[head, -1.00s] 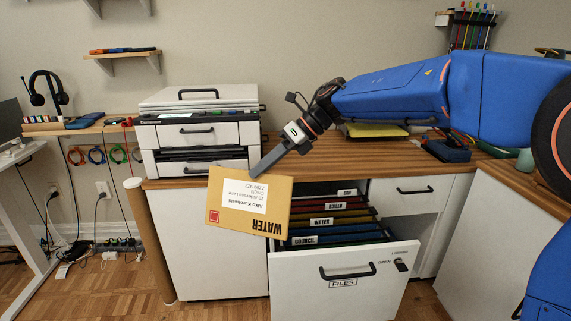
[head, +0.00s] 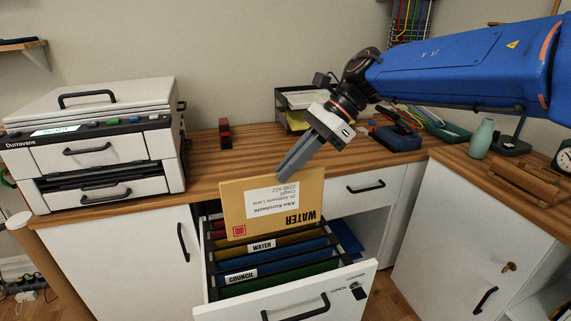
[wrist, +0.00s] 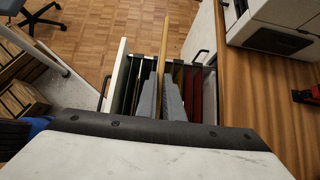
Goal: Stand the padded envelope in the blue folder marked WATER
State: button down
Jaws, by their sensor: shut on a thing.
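The padded envelope (head: 240,203) is tan with a white address label, a red square and the word WATER, all upside down. My gripper (head: 292,165) is shut on its upper edge and holds it upright, slightly tilted, over the open file drawer. In the wrist view the envelope (wrist: 164,48) shows edge-on beyond the fingers (wrist: 162,103). The WATER tab (head: 262,245) shows just below the envelope's lower edge, with blue folder material by it. The envelope hides part of the folders behind it. I cannot tell whether its lower edge is inside any folder.
The drawer (head: 290,307) stands open, with a COUNCIL tab (head: 241,276) nearer its front and red, yellow and green folders. The printer (head: 95,140) stands left on the wooden counter (head: 205,165). A red stapler-like object (head: 225,133) and a paper tray (head: 292,105) are behind.

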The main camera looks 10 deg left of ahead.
aim_at(294, 226)
jog(key=shift+f, duration=9.55)
jog(key=c, duration=1.8)
grip_release()
jog(key=v, duration=1.7)
jog(key=shift+d+r, duration=0.1)
